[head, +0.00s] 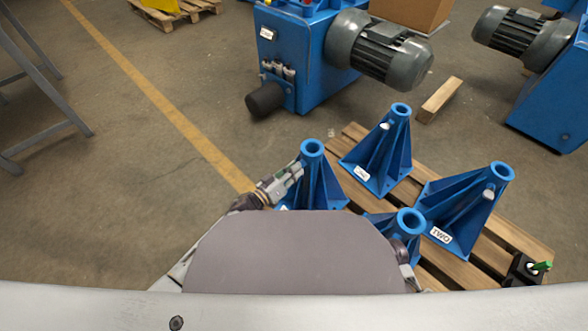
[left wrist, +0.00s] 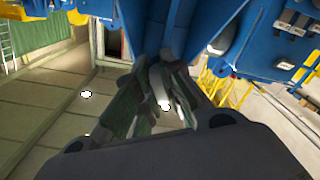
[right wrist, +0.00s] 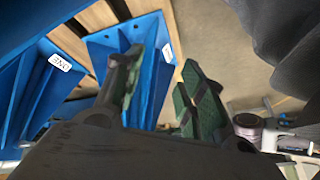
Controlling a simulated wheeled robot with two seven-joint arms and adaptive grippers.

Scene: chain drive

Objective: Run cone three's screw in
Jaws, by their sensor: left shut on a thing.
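Blue cone stands are on a pallet: a left one (head: 312,170), a back one (head: 375,160), a front one (head: 408,222) and a right one labelled TWO (head: 465,205). Pale screws show on the back cone (head: 385,126) and right cone (head: 489,195). The number three is not readable. My left gripper (head: 294,173) is at the left cone's side, shut on a small pale piece, seemingly its screw (left wrist: 165,103); the fingers hide most of it. My right gripper (right wrist: 160,95) is open beside blue cones, one labelled ONE (right wrist: 60,62); its fingers look empty.
The wooden pallet (head: 510,238) carries the cones. A small black block with a green-tipped part (head: 541,266) sits at its right corner. A blue machine with a grey motor (head: 375,50) stands behind. A wooden beam (head: 440,100) lies on the floor.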

